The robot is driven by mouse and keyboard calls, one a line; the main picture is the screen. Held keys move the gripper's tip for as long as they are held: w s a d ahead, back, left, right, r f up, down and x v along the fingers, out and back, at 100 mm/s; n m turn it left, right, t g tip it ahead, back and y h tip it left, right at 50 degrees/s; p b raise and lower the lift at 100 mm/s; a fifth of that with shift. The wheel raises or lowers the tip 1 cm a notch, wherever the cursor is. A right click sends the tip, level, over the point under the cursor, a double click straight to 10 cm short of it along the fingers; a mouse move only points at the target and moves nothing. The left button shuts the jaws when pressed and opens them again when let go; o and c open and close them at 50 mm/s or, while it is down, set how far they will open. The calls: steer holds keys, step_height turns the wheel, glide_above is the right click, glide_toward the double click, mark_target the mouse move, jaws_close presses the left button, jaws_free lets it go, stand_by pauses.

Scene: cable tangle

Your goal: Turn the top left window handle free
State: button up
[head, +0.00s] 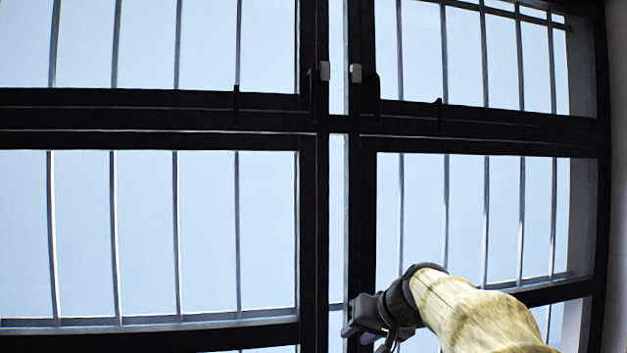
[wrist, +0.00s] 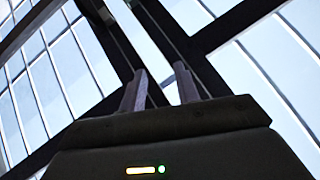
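The top left window (head: 150,98) has a black frame.
Thin vertical bars (head: 115,235) stand behind the panes. The space between my gripper and the upper handles looks clear.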

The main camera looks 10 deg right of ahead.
mark_target(314, 101)
step_height(314, 101, up, 14)
steer(key=w+d+n+t+y+p, duration=0.1)
steer(key=w+d+t+p, duration=0.1)
steer(key=s+r+n+t+y+p, duration=0.1)
steer(key=s+r+n+y+p, duration=0.1)
steer(key=r, duration=0.8)
steer(key=s+r+n+t+y+p, duration=0.1)
steer(key=s+r+n+p, duration=0.1)
steer(key=r, duration=0.9)
steer(key=s+r+n+t+y+p, duration=0.2)
steer(key=s+r+n, duration=0.2)
steer(key=r, duration=0.6)
steer(key=shift+s+r+y, duration=0.25)
steer(key=shift+s+y, duration=0.05)
steer(key=shift+s, duration=0.5)
steer(key=shift+a, duration=0.1)
steer(key=p+x, duration=0.8)
steer(key=x, duration=0.9)
steer(key=shift+w+a+p, duration=0.1)
steer(key=shift+w+p, duration=0.1)
steer(key=shift+p, duration=0.15)
